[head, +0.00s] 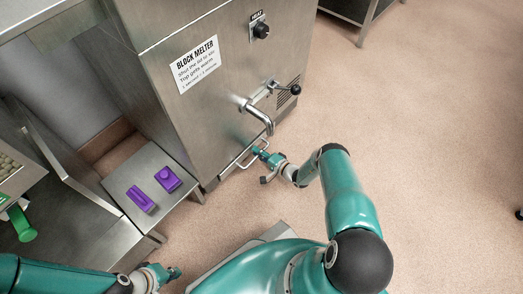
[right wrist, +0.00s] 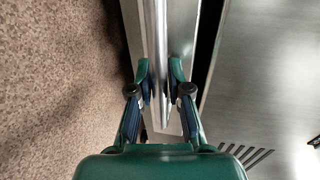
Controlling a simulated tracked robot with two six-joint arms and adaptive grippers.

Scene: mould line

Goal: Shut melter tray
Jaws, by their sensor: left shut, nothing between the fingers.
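The block melter (head: 208,112) is a tall steel cabinet in the head view. The melter tray's bar handle (head: 243,158) sticks out low on its front. My right gripper (head: 262,156) is at this handle. My left gripper (head: 172,273) is shut and empty at the bottom of the head view, away from the melter.
A bent spout (head: 262,118) and a black-knobbed lever (head: 295,90) stick out above the handle. A low steel stand (head: 150,163) left of the melter holds two purple blocks (head: 168,179). A green-handled thing (head: 21,224) lies at far left.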

